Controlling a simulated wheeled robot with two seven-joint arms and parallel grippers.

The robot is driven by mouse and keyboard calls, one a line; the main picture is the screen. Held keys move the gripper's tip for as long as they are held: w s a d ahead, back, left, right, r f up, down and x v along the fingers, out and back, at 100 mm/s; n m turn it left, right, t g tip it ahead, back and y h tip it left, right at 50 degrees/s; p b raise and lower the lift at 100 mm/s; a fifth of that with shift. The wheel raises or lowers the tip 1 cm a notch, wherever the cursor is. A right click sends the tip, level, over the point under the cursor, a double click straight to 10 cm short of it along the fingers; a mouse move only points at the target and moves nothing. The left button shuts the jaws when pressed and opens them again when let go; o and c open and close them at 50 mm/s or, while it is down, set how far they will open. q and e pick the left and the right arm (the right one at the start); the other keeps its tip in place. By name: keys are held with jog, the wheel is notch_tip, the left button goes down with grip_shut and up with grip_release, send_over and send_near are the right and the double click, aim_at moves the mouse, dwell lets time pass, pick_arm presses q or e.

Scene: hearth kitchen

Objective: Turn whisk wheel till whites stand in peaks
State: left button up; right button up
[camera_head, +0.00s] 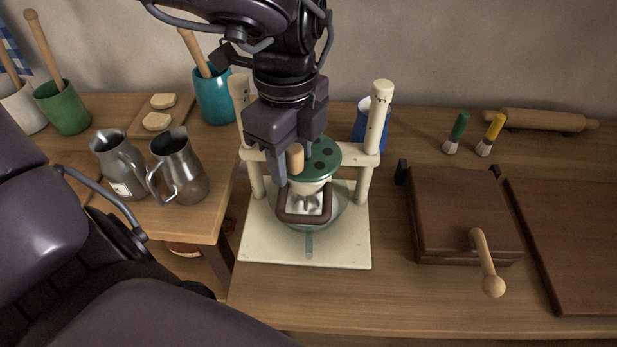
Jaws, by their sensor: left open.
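A cream stand (255,245) with two upright posts sits near the middle of the wooden counter. Its green whisk wheel (325,153) has dark round spots and a small wooden knob (297,158) standing on its left side. Below the wheel, a greenish see-through bowl (335,216) sits on the stand's base. Pale stuff shows in it, but its texture is too small to tell. My left gripper (288,166) points down from above at the knob, open, one finger showing just left of it. The other finger is not clear. My right gripper is not in view.
Two metal jugs (180,172) stand on the left counter, with a teal pot (213,100) behind. A blue container (363,127) is behind the stand. A dark wooden box (450,205) with a handled crank is at right, beside a board (575,240).

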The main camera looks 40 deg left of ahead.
pick_arm(q)
jog(key=shift+r+p, duration=3)
jog(key=shift+r, duration=1.05)
